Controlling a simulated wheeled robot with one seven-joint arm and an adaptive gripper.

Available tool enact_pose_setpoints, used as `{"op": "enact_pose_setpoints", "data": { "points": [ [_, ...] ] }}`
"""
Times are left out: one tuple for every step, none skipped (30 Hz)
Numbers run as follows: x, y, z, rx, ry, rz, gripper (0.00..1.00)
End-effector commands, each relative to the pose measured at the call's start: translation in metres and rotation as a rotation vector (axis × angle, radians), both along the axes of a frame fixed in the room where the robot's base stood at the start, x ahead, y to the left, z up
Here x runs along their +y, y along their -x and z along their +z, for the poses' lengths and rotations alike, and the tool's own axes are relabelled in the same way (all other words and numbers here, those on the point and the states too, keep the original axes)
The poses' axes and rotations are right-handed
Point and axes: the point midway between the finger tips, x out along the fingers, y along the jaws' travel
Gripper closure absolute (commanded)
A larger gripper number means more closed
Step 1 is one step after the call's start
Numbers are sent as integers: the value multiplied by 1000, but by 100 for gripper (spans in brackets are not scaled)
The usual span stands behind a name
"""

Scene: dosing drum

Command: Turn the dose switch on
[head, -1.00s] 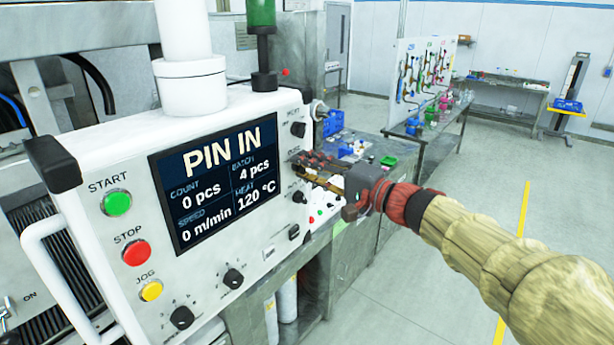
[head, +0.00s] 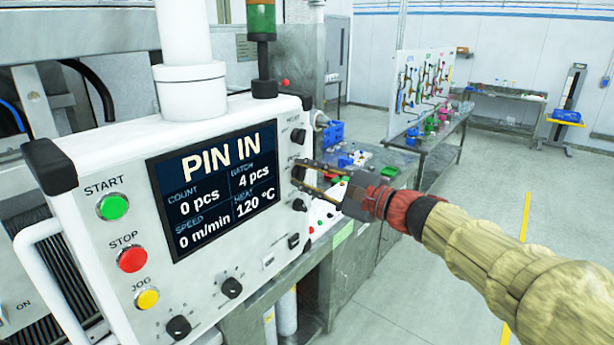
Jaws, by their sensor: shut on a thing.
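The white control panel (head: 221,277) carries a column of dark knobs along its right edge. My gripper (head: 302,174) reaches in from the right, its two fingers one above the other, closed around the middle knob (head: 299,172) of that column. This knob appears to be the dose switch; its small label is hard to read. The fingertips partly cover the knob, so its pointer setting cannot be told. Another knob (head: 298,135) sits above it and one (head: 299,205) below. The screen (head: 217,185) reads PIN IN, 0 pcs, batch 4 pcs, 0 m/min, 120 °C.
Green start (head: 114,207), red stop (head: 132,258) and yellow jog (head: 147,299) buttons line the panel's left. Two more knobs (head: 231,288) (head: 178,327) sit along the bottom. A bench (head: 350,262) with small parts stands behind my gripper. The floor at right is open.

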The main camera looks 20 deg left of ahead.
Motion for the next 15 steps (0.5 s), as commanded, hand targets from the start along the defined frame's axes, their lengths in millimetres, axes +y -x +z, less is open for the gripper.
{"op": "enact_pose_setpoints", "data": {
  "points": [
    [0, 0, -2, 8, 0, -1, 100],
    [0, 0, -2, 10, -2, 0, 100],
    [0, 0, -2, 12, -2, -1, 100],
    [0, 0, -2, 14, -3, -1, 100],
    [0, 0, -2, 15, -3, -1, 100],
    [0, 0, -2, 15, -3, -1, 100],
    [0, 0, -2, 16, -4, -1, 100],
    [0, 0, -2, 16, -4, -1, 100],
    [0, 0, -2, 16, -4, -1, 100],
    [0, 0, -2, 16, -4, -1, 100],
    [0, 0, -2, 16, -4, -1, 100],
    [0, 0, -2, 15, -3, -1, 100],
    [0, 0, -2, 15, -3, -1, 100],
    [0, 0, -2, 15, -3, -1, 100],
    [0, 0, -2, 15, -3, -1, 74]
  ]
}}
